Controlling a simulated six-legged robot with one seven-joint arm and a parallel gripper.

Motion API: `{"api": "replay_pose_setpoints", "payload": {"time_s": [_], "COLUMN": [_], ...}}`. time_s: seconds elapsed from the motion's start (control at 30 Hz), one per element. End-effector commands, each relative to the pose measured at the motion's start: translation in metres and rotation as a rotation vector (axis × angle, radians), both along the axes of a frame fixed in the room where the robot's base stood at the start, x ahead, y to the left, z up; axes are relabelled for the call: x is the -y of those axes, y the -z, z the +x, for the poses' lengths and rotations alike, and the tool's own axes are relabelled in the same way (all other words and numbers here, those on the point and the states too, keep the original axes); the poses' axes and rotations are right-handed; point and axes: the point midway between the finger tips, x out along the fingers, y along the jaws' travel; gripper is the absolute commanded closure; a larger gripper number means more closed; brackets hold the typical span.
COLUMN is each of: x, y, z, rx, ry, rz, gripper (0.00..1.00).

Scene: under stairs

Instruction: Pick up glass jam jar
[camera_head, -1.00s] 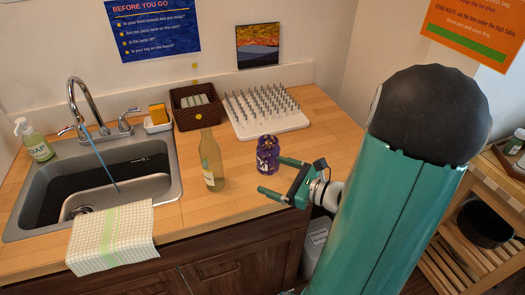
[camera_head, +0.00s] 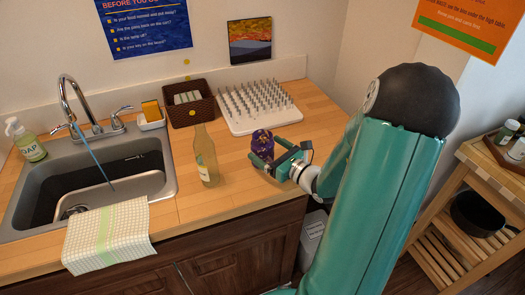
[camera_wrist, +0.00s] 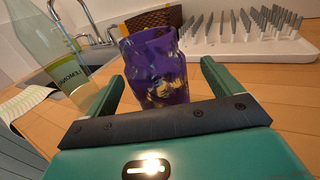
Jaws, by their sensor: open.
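The jam jar (camera_head: 263,144) has a purple wrap with a pale pattern and stands upright on the wooden counter. It also shows in the wrist view (camera_wrist: 157,75), between and just beyond my finger bases. My gripper (camera_head: 264,156) is open, with one finger on each side of the jar. In the wrist view my gripper (camera_wrist: 158,90) shows gaps between the jar and both fingers. The jar's lower part is partly hidden by my gripper in the head view.
A glass bottle (camera_head: 205,155) stands left of the jar; it also shows in the wrist view (camera_wrist: 58,55). A white spiked drying rack (camera_head: 262,118) and a brown basket (camera_head: 190,110) are behind. The sink (camera_head: 150,180) is at left, with a checked cloth (camera_head: 105,235) over its front edge.

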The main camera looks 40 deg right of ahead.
Motion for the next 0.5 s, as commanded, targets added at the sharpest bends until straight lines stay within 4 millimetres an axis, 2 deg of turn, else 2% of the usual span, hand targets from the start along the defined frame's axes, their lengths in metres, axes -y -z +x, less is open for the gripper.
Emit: {"api": "replay_pose_setpoints", "payload": {"time_s": [0.23, 0.5], "x": [-0.01, -0.011], "y": [-0.002, -0.002], "z": [0.035, 0.04], "rx": [0.001, -0.001], "ry": [-0.002, -0.001], "rz": [0.002, 0.001], "gripper": [0.1, 0.1]}}
